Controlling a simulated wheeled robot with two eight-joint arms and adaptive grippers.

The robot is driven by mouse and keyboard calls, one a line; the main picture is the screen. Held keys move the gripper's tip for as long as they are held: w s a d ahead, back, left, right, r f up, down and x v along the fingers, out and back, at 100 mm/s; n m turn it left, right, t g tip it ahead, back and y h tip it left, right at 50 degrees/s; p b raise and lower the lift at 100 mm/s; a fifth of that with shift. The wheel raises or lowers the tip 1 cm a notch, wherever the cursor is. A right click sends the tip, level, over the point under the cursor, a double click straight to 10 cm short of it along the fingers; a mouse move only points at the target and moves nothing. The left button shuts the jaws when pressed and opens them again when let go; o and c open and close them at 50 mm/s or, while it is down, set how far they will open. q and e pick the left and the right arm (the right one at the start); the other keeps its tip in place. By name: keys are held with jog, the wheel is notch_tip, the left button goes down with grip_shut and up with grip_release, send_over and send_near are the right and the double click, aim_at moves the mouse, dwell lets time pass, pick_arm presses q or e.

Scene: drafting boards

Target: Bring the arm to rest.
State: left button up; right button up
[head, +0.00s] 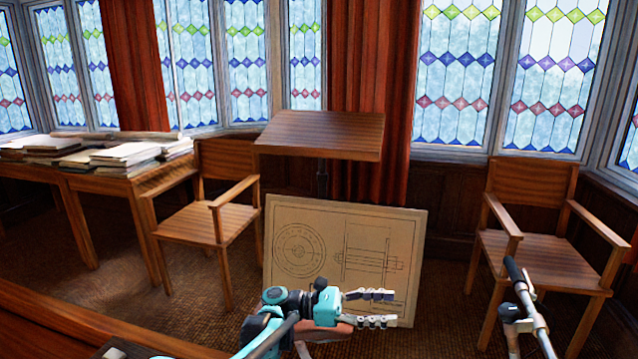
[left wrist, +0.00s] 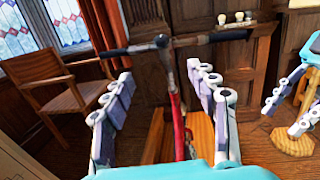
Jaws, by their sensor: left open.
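In the head view my left arm reaches in from below, and my left gripper (head: 372,308) points right in front of the leaning drawing board (head: 345,225). Its two fingers are apart and nothing is between them. In the left wrist view the fingers of my left gripper (left wrist: 165,110) stand wide apart at both sides, with a T-shaped bar on a red stem visible beyond. Another teal gripper, my right one (left wrist: 285,112), shows at the right edge with its fingers apart and empty. It is not seen in the head view.
A bar with a black grip (head: 525,300) stands right of my left gripper; its crossbar (left wrist: 200,40) spans the wrist view. Armchairs (head: 215,215) (head: 545,250), a small table (head: 320,130) and a paper-laden desk (head: 75,190) stand behind. Carpet between them is clear.

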pick_arm(q)
jog(key=s+a+f+m+t+y+b, duration=0.1)
jog(key=s+a+f+m+t+y, duration=0.2)
jog(key=a, duration=0.7)
jog(key=s+a+f+m+t+y+b, duration=0.1)
jog(key=s+a+f+m+t+y, duration=0.2)
jog(key=s+a+f+m+y, duration=0.5)
jog(key=s+a+f+m+t+y+b, duration=0.1)
jog(key=s+a+f+m+t+y, duration=0.2)
jog(key=s+a, duration=0.9)
notch_tip(320, 180, down, 2)
jog(key=a+m+y, duration=0.1)
jog(key=m+y, duration=0.1)
jog(key=y, duration=0.2)
jog(key=shift+a+f+m+t+y, duration=0.25)
jog(key=shift+a+m+t+y, duration=0.05)
jog(key=shift+m+t+y, duration=0.1)
pick_arm(e)
jog(key=f, duration=0.3)
jog(key=shift+d+f, duration=0.15)
jog(key=shift+d, duration=0.1)
pick_arm(q)
jog(key=shift+s, duration=0.1)
